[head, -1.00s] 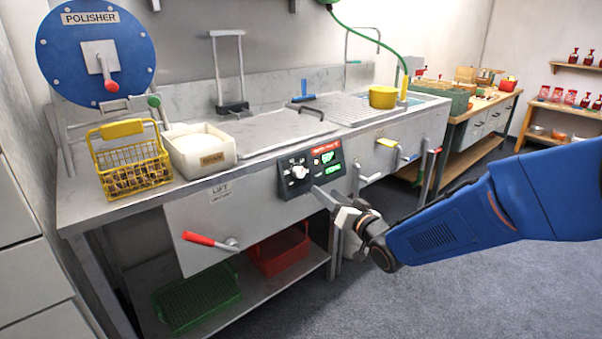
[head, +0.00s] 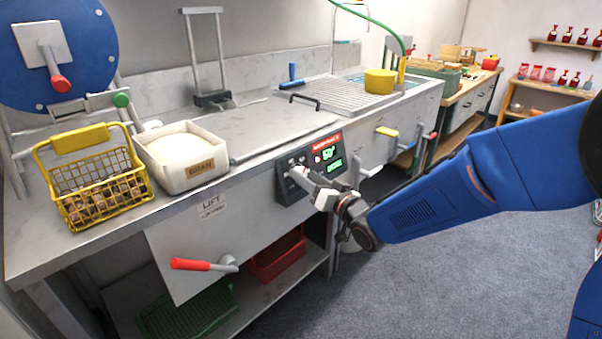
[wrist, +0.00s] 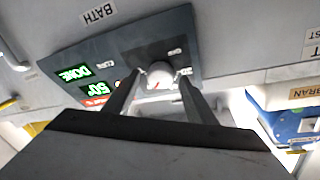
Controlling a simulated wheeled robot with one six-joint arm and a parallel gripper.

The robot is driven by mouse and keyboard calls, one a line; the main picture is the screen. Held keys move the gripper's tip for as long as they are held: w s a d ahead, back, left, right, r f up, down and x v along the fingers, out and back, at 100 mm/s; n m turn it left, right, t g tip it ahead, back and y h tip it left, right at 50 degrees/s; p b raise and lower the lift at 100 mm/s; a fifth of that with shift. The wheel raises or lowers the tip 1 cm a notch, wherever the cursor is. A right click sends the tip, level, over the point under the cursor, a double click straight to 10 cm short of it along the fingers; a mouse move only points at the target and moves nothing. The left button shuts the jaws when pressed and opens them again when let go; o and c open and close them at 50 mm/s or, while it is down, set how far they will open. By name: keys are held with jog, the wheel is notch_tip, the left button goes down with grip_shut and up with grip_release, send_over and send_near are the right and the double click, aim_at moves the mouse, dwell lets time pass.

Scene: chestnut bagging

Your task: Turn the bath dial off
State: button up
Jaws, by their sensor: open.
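The bath panel (head: 318,163) is on the front of the steel counter, with lit readouts "50°" and "DONE". In the wrist view the panel (wrist: 133,62) sits beside a "BATH" label. The white round bath dial (wrist: 160,74) shows there between my gripper's fingers, with a small red mark on it. My gripper (wrist: 158,98) is open, with one finger on each side of the dial; I cannot tell whether they touch it. In the head view my gripper (head: 308,182) is at the panel's left part and hides most of the dial.
A yellow wire basket of chestnuts (head: 85,143) and a white bran tub (head: 200,176) stand on the counter at left. A red-handled lift lever (head: 191,264) juts from the counter front, below left of the panel. Open floor lies at right.

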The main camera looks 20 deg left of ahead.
jog(key=c, duration=1.1)
jog(key=shift+o, duration=0.3)
